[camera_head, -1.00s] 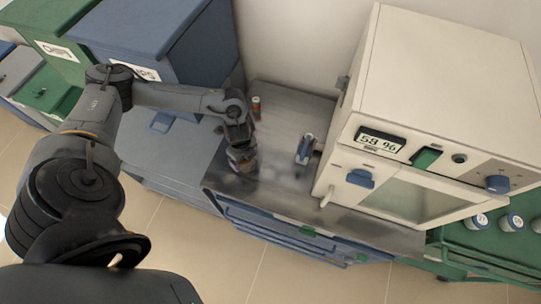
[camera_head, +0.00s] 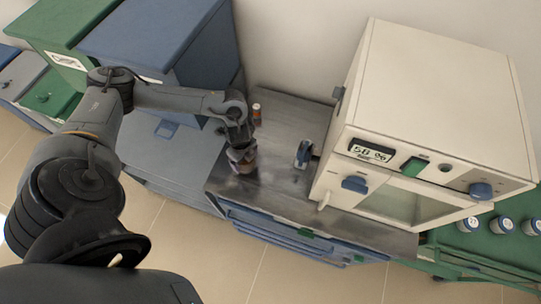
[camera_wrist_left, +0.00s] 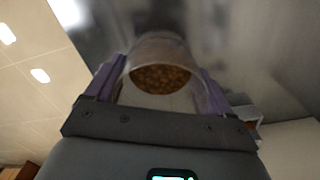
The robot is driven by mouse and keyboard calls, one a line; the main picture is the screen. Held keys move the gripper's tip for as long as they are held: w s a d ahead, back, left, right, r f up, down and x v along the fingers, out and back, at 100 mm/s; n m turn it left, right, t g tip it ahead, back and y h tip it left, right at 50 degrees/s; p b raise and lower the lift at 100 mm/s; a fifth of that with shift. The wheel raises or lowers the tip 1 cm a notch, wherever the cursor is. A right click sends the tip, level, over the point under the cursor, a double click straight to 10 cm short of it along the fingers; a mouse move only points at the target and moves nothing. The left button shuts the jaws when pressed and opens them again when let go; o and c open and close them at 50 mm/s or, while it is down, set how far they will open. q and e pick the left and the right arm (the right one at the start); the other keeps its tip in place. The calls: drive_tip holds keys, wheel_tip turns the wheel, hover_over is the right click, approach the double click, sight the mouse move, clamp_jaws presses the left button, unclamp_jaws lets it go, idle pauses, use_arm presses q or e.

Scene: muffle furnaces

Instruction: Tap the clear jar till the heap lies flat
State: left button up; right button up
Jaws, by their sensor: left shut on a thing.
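My left gripper (camera_head: 241,154) is shut on the clear jar (camera_head: 246,167) at the left part of the metal worktop. In the left wrist view the clear jar (camera_wrist_left: 160,52) sits between the purple fingers of my left gripper (camera_wrist_left: 160,85). Brown granules (camera_wrist_left: 160,78) show inside it. I cannot tell whether their surface is flat or heaped. I cannot tell whether the jar's base touches the worktop. My right gripper is not in view.
A cream furnace (camera_head: 430,100) stands at the right. Blue bins (camera_head: 165,45) stand at the left.

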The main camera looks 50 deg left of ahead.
use_arm(q)
wheel_tip(320, 180, down, 5)
drive_tip(key=b, duration=0.3)
drive_tip(key=shift+r+p, duration=0.4)
drive_tip(key=shift+r, duration=0.05)
drive_tip(key=shift+c, duration=0.5)
drive_tip(key=o, duration=1.2)
drive_tip(key=shift+o, duration=0.2)
